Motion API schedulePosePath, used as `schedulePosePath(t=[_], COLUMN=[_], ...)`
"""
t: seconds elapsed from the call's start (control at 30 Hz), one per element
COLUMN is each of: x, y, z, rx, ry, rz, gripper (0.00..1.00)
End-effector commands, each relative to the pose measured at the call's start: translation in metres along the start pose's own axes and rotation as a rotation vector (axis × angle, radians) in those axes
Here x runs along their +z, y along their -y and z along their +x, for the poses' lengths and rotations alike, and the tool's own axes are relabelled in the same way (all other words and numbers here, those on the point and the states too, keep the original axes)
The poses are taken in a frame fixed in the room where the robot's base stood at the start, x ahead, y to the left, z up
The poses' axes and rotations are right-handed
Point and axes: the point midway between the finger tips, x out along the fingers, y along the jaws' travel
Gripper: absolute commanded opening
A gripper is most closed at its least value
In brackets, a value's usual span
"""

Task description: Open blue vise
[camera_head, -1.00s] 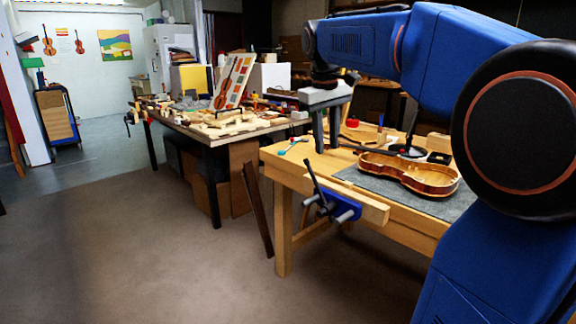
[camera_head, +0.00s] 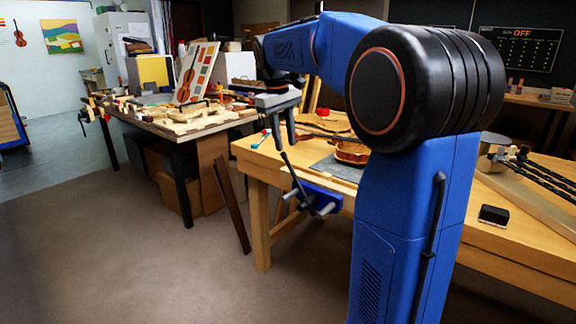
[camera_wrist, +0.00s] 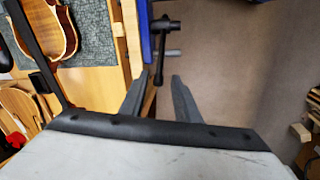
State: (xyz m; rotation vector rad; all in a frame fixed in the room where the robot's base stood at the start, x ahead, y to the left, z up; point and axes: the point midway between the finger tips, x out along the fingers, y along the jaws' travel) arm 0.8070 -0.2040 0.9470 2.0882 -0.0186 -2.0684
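The blue vise (camera_head: 318,200) is fixed to the front edge of the wooden workbench, with grey rods and a long dark handle (camera_head: 293,176) slanting up to the left. In the wrist view a narrow strip of the blue vise (camera_wrist: 145,32) and the dark handle (camera_wrist: 161,58) show at the top centre. My gripper (camera_head: 284,146) points down just above the handle's upper end. Its two grey fingers are apart with nothing clamped between them. In the wrist view, the handle's end appears between the fingertips (camera_wrist: 160,77); whether it touches them I cannot tell.
A violin body (camera_head: 352,153) lies on a grey mat (camera_head: 338,168) on the bench, partly hidden by my arm. A cluttered second table (camera_head: 180,132) stands at the left. A dark board (camera_head: 230,204) leans between the tables. The floor (camera_head: 110,240) in front is clear.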

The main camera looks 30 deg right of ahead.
Motion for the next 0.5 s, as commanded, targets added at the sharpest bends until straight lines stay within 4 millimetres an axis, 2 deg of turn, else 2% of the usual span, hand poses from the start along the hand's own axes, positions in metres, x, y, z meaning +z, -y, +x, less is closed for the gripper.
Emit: schedulePosePath(t=[0.3,0.5], x=[0.000,0.000], y=[0.000,0.000], z=[0.056,0.081], rx=[0.000,0.000], ry=[0.001,0.001], rz=[0.001,0.000], gripper=[0.29,0.29])
